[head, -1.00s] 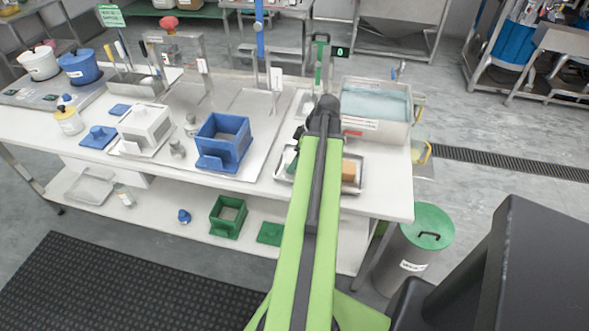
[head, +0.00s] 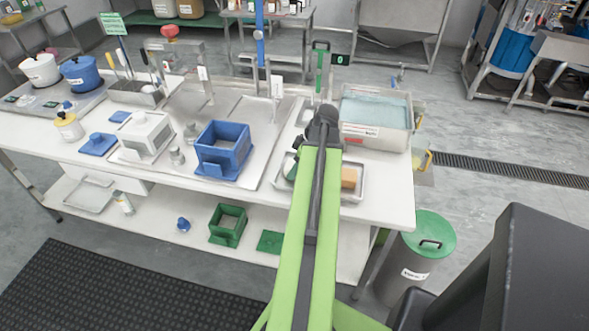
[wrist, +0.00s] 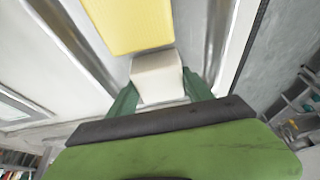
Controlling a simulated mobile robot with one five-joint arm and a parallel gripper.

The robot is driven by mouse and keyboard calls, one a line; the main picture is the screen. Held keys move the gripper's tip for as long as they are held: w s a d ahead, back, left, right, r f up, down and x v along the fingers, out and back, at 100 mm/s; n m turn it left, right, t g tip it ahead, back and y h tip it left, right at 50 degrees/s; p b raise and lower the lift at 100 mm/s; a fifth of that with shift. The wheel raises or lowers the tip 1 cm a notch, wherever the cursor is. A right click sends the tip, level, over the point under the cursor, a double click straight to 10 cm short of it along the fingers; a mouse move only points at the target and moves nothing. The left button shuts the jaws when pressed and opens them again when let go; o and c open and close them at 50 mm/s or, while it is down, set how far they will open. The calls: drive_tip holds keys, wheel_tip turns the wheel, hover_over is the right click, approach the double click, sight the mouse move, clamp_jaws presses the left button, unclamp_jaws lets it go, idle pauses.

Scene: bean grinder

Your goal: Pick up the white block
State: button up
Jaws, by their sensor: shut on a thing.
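In the wrist view, the white block (wrist: 157,76) sits between the two green fingers of my gripper (wrist: 160,94). The gripper is shut on it, one finger at each side. A yellow block (wrist: 128,22) lies just beyond the white block in that view. I cannot tell whether the two touch. In the head view, my arm covers the gripper and the white block, over the metal tray (head: 358,196) at the right of the table. An orange-brown block (head: 349,177) lies in the tray, right of my arm.
A grey basin (head: 378,139) stands behind the tray. A blue open box (head: 223,158) and a white box (head: 147,134) stand to the left on the table. A green-lidded bin (head: 428,236) stands on the floor at the right.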

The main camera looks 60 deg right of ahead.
sight(291, 165)
drive_tip(key=p+v, duration=0.3)
drive_tip(key=w+p+v, duration=0.1)
drive_tip(key=p+v, duration=0.1)
drive_tip(key=shift+a+r, duration=0.35)
drive_tip(key=shift+r, duration=0.05)
drive_tip(key=s+r+p, duration=0.5)
drive_tip(key=s+p, duration=0.1)
drive_tip(key=s, duration=0.4)
drive_tip(key=shift+s+a+r, duration=0.3)
drive_tip(key=shift+s+a, duration=0.1)
drive_tip(key=shift+a, duration=0.05)
